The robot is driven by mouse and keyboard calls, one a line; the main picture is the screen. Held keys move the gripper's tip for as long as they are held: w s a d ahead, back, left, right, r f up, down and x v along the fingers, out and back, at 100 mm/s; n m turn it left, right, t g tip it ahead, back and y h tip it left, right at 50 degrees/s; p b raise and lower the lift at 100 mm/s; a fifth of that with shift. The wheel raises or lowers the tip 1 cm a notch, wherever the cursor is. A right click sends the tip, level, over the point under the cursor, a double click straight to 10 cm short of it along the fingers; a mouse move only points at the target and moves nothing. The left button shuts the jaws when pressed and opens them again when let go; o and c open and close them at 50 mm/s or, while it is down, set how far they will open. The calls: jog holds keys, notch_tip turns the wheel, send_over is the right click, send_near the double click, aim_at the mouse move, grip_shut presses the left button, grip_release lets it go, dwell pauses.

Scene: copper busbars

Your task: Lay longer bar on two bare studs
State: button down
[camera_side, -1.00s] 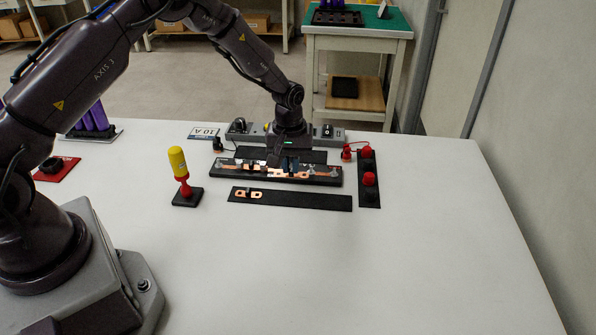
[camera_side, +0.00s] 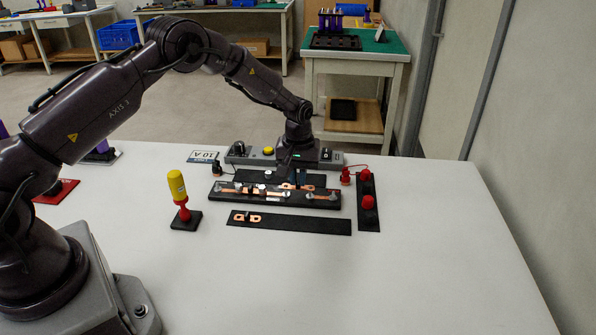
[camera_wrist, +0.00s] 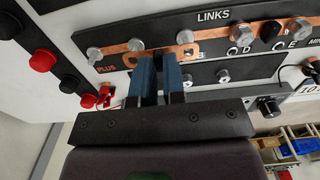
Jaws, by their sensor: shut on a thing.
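My gripper (camera_wrist: 158,62) is shut on a flat copper bar (camera_wrist: 189,52) with a ring at each end. In the side view the held bar (camera_side: 287,186) shows under the fingers, at the back edge of the black links board (camera_side: 232,195). In the wrist view one ring shows on each side of the fingers, and the bar overlaps the board's copper strip (camera_wrist: 116,48). Whether it touches the board I cannot tell. Silver studs (camera_wrist: 94,54) stand on the board. A shorter copper bar (camera_side: 254,218) lies on the black front strip (camera_side: 310,223).
A yellow-handled driver (camera_side: 176,185) stands upright at left. Red knobs (camera_side: 368,202) on a black strip stand at right. A grey control box (camera_side: 250,155) stands behind the board. Two bare-looking studs (camera_wrist: 223,75) stand on the rear strip. The front right of the table is clear.

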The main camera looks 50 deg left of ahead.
dwell(0.3)
jog(key=shift+f, duration=0.9)
jog(key=shift+f, duration=0.2)
jog(key=c, duration=1.1)
grip_release()
jog(key=shift+r, duration=3)
